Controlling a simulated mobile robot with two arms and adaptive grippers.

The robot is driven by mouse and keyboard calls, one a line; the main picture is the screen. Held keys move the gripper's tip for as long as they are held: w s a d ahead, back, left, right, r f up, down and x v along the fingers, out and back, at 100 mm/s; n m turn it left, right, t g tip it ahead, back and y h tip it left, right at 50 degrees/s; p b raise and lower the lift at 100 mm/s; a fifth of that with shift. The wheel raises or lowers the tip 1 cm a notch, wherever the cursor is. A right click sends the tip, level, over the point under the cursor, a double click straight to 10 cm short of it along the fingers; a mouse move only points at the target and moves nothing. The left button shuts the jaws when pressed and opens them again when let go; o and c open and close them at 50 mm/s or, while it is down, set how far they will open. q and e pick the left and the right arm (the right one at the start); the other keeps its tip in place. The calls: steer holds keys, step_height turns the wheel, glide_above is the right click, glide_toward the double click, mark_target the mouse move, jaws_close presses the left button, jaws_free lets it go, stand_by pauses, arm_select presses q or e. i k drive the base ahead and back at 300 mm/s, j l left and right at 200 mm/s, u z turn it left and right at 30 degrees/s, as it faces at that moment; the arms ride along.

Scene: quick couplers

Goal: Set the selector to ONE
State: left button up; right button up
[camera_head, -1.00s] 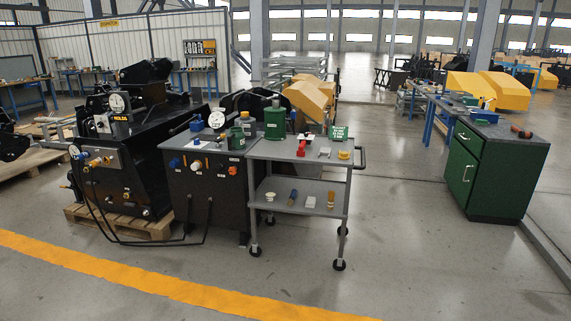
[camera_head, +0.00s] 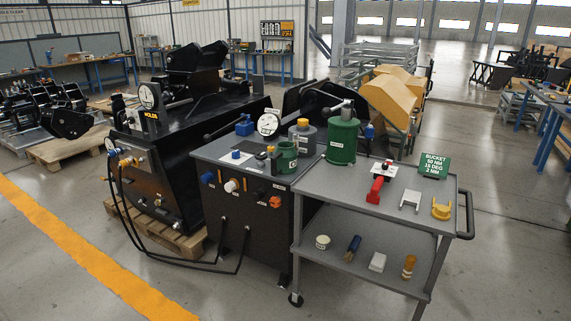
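No part is clearly legible as a selector with a ONE mark. A black cabinet (camera_head: 240,235) stands in the middle, and its front has a blue fitting (camera_head: 207,177), a white fitting (camera_head: 232,186) and an orange fitting (camera_head: 275,202). On its grey top are a blue block with a dark lever (camera_head: 244,126) and a round white gauge (camera_head: 268,124). The machine at left has a small grey panel (camera_head: 130,158) with fittings and black hoses, and another gauge (camera_head: 149,96). The small markings are too small to read. Neither of my grippers is in view.
A grey two-shelf cart (camera_head: 330,190) adjoins the cabinet at right. It carries a green canister (camera_head: 341,142), a red tool (camera_head: 376,190) and a green sign (camera_head: 434,165). Hoses (camera_head: 165,258) hang low in front. The floor in front is clear, with a yellow line (camera_head: 90,255).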

mark_target(236, 155)
steer(key=i+l+u, duration=0.3)
steer(key=i, duration=0.15)
steer(key=i+l+u, duration=0.35)
steer(key=i+j, duration=0.05)
steer(key=j, duration=0.05)
